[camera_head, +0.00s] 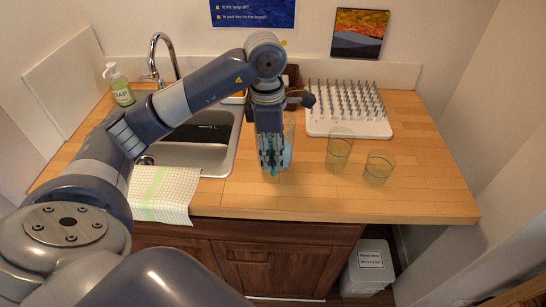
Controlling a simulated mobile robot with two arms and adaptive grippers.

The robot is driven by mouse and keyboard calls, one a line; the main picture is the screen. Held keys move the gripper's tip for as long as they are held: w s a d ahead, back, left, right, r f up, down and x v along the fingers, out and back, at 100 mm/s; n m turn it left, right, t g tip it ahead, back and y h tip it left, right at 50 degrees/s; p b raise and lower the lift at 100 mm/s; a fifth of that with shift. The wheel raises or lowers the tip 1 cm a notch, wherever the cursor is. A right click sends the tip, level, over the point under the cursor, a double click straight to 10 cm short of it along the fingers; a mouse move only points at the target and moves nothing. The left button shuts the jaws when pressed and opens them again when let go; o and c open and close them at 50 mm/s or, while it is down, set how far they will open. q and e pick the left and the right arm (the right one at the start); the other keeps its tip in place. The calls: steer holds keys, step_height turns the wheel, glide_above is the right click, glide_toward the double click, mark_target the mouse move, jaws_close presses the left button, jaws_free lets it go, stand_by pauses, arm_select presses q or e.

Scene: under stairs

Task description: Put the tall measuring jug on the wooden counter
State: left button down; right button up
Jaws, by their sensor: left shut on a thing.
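My left gripper (272,165) points down over the wooden counter (310,200), to the right of the sink. It is shut on a tall clear measuring jug (291,138), which is largely hidden behind the fingers. Something blue shows through or beside the jug. The jug's base is at or close to the counter top; I cannot tell whether it touches. My right gripper is not in view.
Two clear glasses (339,150) (377,169) stand to the right of the jug. A white peg drying rack (347,122) is behind them. The sink (215,160), a soap bottle (120,87) and a checked cloth (163,190) are left. The front right counter is clear.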

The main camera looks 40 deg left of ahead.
arm_select(q)
step_height(320, 180, down, 3)
steer(key=shift+r+p, duration=0.1)
steer(key=shift+p, duration=0.55)
steer(key=shift+f, duration=0.4)
steer(key=c, duration=0.9)
jaws_free()
steer(key=shift+o, duration=0.2)
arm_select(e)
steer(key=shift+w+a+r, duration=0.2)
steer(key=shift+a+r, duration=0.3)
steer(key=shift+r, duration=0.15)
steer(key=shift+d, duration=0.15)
